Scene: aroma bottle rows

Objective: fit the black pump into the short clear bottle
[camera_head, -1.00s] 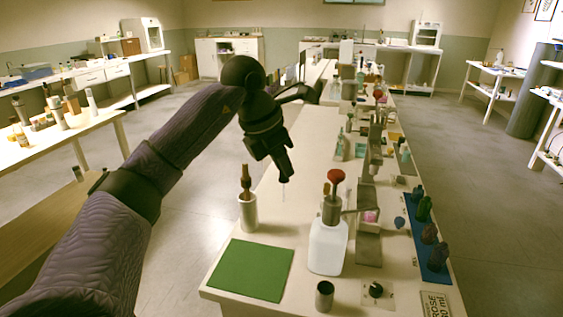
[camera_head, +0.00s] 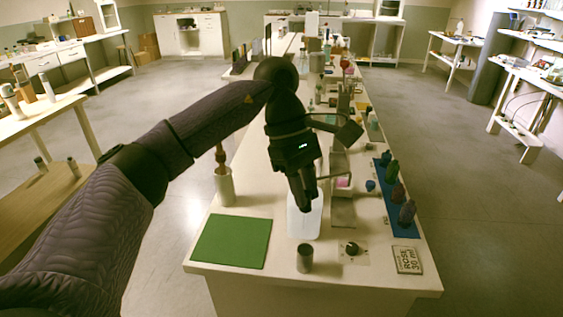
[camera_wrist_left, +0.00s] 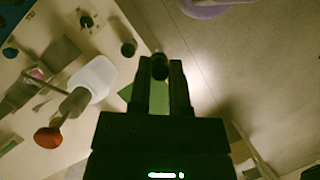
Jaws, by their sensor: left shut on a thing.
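My left gripper (camera_head: 303,207) is shut on the black pump, over the front part of the long table. The pump's dark round end (camera_wrist_left: 160,68) shows between the fingertips in the left wrist view; the rest of it is hidden by the fingers. In the head view the dark pump does not stand out from the dark fingers. I cannot make out the short clear bottle with certainty in either view; my gripper and forearm cover part of the bottle row. My right gripper is not in view.
A white square bottle (camera_head: 304,224) stands partly behind my gripper. A metal cup (camera_head: 304,258), a black knob (camera_head: 351,248) and a green mat (camera_head: 231,241) are near the front edge. A blue tray (camera_head: 403,222) with dark bottles lies right. A pale holder (camera_head: 225,188) stands left.

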